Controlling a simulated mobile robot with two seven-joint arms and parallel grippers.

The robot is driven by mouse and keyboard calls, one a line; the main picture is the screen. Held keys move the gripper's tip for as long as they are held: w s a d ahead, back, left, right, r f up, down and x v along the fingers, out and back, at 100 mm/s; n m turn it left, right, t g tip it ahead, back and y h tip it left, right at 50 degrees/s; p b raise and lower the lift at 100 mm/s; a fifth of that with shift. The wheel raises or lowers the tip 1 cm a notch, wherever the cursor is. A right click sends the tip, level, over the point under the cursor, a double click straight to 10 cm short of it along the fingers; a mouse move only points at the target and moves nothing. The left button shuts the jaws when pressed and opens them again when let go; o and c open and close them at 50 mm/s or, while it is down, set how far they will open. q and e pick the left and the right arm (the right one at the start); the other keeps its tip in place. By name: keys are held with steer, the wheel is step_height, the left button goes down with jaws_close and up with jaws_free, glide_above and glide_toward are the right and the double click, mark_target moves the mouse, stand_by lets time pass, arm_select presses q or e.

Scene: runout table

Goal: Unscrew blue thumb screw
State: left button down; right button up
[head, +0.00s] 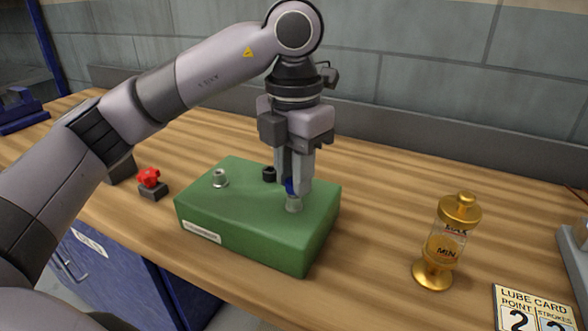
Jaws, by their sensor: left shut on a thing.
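My left gripper (293,187) comes straight down from above and is shut on the blue screw. Its fingers hide most of the screw, so I cannot tell how far it is threaded in. My right gripper is not in view.
A red knob on a dark base (150,180) stands to the left. A brass oiler (447,240) and a lube card (533,310) are at right. Wood between block and oiler is clear.

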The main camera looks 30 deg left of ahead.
arm_select(q)
steer(key=n, duration=0.4)
stand_by(0.4)
steer(key=shift+n, duration=0.3)
steer(key=shift+n, duration=1.1)
steer(key=c, duration=1)
jaws_free()
